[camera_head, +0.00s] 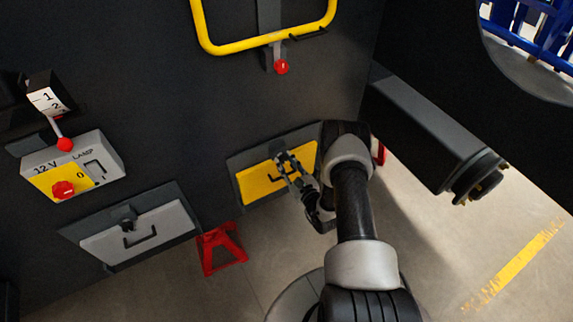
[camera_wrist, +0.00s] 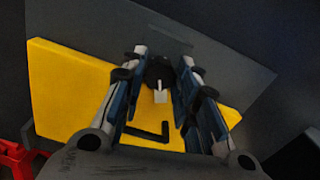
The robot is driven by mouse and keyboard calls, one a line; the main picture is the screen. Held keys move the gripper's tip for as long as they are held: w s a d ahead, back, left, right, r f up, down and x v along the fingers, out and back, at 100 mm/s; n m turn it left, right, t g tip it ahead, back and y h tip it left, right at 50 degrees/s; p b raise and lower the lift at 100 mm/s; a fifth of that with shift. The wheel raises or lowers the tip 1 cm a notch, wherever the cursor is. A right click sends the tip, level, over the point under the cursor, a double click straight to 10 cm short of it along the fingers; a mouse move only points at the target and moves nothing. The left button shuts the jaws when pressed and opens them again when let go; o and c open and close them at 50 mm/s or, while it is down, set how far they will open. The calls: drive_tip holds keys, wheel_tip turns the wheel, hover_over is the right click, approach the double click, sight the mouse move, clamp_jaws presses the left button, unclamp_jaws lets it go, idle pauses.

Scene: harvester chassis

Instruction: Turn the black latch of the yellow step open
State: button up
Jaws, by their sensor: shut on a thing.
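The yellow step (camera_head: 255,187) is a flat panel in a dark grey frame, low on the dark chassis wall. It fills much of the wrist view (camera_wrist: 75,90). Its black latch (camera_wrist: 160,71) is a small round knob at the panel's upper edge, with a pale tab hanging below it. My gripper (camera_wrist: 163,60) has one finger on each side of the latch and is shut on it. In the head view my gripper (camera_head: 284,160) covers the latch. A black pull handle (camera_wrist: 150,133) shows on the panel below the latch.
A grey step (camera_head: 140,232) with its own latch and a red jack stand (camera_head: 220,248) are to the left. A lamp switch box (camera_head: 75,165) is on the wall. A yellow rail (camera_head: 265,42) with a red knob (camera_head: 281,67) is above. A dark beam (camera_head: 430,130) is at right.

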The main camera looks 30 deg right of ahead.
drive_tip(key=n+b, duration=0.1)
drive_tip(key=n, duration=0.5)
drive_tip(key=shift+f, duration=0.1)
drive_tip(key=n+b, duration=0.1)
drive_tip(key=n, duration=0.5)
drive_tip(key=shift+n, duration=0.4)
drive_tip(key=o, duration=1.1)
drive_tip(key=shift+c, duration=0.2)
drive_tip(key=s, duration=1.2)
drive_tip(key=shift+d, duration=0.15)
